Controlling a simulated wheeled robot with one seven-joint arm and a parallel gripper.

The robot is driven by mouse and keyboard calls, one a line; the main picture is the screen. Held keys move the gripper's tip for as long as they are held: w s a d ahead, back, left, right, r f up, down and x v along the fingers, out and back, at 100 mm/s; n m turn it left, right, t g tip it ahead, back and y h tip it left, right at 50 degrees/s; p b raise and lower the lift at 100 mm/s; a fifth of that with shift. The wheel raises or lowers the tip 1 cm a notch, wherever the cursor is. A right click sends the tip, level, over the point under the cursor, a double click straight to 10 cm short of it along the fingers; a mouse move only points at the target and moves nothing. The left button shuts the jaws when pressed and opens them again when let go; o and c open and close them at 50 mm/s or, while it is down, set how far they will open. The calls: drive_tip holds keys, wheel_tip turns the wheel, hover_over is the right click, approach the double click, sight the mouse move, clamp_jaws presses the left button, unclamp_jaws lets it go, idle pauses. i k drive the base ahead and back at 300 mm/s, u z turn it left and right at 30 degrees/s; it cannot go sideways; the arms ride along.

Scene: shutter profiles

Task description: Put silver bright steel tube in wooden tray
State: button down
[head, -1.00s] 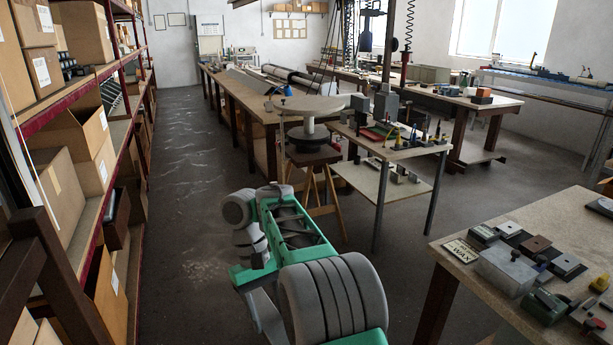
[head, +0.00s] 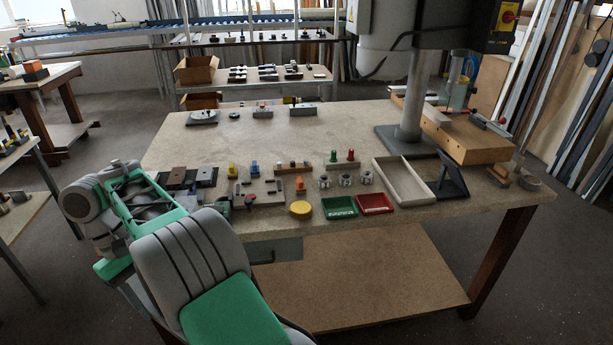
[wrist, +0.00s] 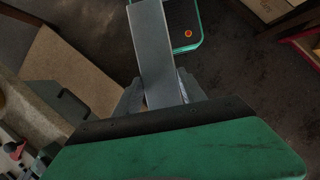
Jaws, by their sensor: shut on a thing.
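In the wrist view my gripper (wrist: 160,88) is shut on a long silver steel tube (wrist: 155,42) with a flat-sided profile. The tube runs from between the fingers towards the top of the picture. In the head view my arm fills the lower left, and neither the gripper nor the tube shows there. A pale, shallow rectangular tray (head: 404,182) lies empty on the bench at the right of centre. It looks like the wooden tray, but its material is hard to tell. My gripper is well away from it.
The workbench (head: 330,125) holds small blocks, a green bin (head: 340,207), a red bin (head: 375,203) and a yellow disc (head: 301,208). A machine column (head: 415,100) stands behind the tray, and a dark angled stand (head: 449,177) is right beside it. Long profiles lean at the far right.

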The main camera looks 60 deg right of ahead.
sight(400, 180)
drive_tip(key=z, duration=2.45)
drive_tip(key=i, duration=1)
